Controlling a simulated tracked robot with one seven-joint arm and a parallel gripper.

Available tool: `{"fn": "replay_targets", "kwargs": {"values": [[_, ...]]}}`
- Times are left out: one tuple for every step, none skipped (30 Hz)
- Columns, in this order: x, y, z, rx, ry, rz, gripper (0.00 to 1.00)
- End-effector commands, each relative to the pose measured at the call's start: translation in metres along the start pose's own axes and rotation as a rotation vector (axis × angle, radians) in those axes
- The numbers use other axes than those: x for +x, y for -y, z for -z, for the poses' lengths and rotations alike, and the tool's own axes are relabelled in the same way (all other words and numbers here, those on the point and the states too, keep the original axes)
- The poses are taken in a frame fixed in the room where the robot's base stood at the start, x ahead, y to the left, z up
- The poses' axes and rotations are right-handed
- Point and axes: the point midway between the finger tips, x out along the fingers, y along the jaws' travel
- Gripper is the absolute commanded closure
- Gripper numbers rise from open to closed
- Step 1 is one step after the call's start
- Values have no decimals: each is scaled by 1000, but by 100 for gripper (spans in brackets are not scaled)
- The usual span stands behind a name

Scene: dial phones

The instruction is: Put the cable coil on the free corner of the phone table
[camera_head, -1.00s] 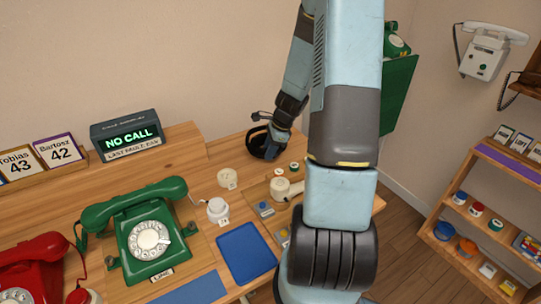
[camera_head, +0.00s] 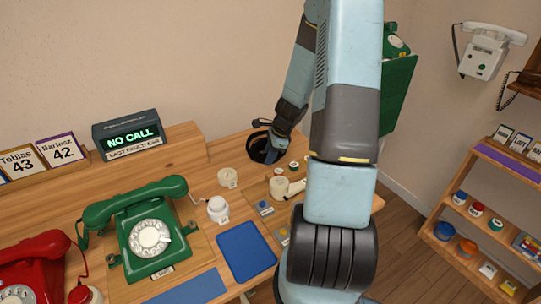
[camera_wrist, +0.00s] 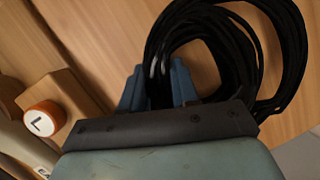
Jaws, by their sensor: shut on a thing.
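The black cable coil (camera_head: 257,147) is at the back right part of the wooden phone table (camera_head: 228,150), at my gripper (camera_head: 272,154). In the wrist view the coil (camera_wrist: 292,60) is a loop of several black strands. The blue fingers of my gripper (camera_wrist: 160,84) are shut on its near side. The coil is at or very near the tabletop; I cannot tell whether it touches. My arm hides part of the table's right side.
A green dial phone (camera_head: 148,230), a red phone (camera_head: 35,265) and a blue tray (camera_head: 246,252) stand on the table. Small knobs and a cream part (camera_head: 287,188) lie just in front of the coil. A shelf (camera_head: 480,220) stands at the right.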

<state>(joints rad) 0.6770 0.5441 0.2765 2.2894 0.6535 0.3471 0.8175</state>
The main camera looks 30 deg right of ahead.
Motion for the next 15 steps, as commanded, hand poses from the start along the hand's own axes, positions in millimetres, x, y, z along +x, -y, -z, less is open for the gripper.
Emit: {"fn": "replay_targets", "kwargs": {"values": [[8,-8,4,5,-3,-17,100],[8,-8,5,5,-3,-17,100],[8,-9,5,6,-4,-17,69],[8,-9,6,6,-4,-18,66],[8,-9,6,6,-4,-18,63],[8,-9,6,6,-4,-18,59],[8,-9,6,7,-4,-18,56],[8,-9,6,7,-5,-18,53],[8,-9,7,7,-5,-18,50],[8,-9,7,7,-5,-18,47],[8,-9,7,7,-5,-18,45],[8,-9,7,8,-5,-18,45],[8,-10,8,8,-6,-18,45],[8,-10,8,8,-6,-18,45],[8,-10,8,8,-6,-18,45]]}}
